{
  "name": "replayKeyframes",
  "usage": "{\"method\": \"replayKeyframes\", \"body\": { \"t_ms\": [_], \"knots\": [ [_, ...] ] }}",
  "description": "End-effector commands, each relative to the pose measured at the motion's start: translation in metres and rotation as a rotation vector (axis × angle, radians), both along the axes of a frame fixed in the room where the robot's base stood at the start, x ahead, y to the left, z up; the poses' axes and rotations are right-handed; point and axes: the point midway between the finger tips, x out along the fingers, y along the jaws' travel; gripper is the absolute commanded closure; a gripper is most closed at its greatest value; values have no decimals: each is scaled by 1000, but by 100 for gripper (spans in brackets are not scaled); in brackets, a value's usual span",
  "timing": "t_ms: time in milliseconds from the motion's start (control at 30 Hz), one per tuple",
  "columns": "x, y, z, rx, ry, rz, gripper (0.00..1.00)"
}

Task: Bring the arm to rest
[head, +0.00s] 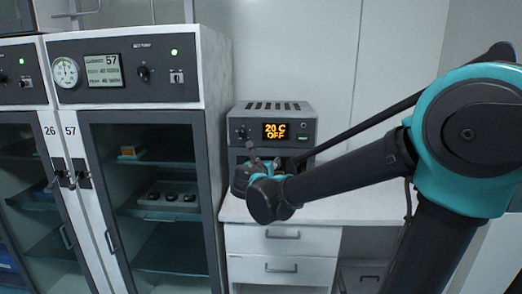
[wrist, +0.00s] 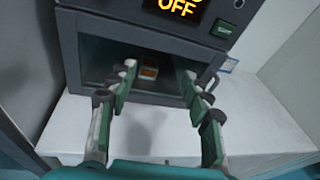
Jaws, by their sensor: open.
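My gripper (wrist: 159,78) is open in the wrist view, its two green-and-grey fingers spread with nothing between them. It points at the front of a small grey oven (wrist: 140,33). In the head view my gripper (head: 262,166) is partly hidden behind my own arm, in front of the lower part of the oven (head: 288,108). My arm reaches in from the right, stretched out over the white bench. The oven display reads 20 C OFF. A small orange-and-white item (wrist: 149,72) shows inside the oven's dark front.
The white bench top (head: 365,206) is bare to the right of the oven, with drawers (head: 282,240) below. Tall glass-door cabinets (head: 155,200) stand close on the left, labelled 57 and 26, holding items on shelves. A wall panel (head: 298,50) is behind the oven.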

Motion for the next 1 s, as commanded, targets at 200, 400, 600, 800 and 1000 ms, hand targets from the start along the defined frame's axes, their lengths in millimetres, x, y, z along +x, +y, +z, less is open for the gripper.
{"method": "replayKeyframes", "body": {
  "t_ms": [200,400,600,800,1000],
  "knots": [
    [-43,-122,-87,701,77,-413,50],
    [-114,-192,-167,1356,36,-900,50],
    [-192,-212,-231,1929,-109,-1438,50],
    [-242,-203,-262,2267,-264,-1854,50],
    [-256,-195,-270,2365,-326,-2003,50]
  ]
}}
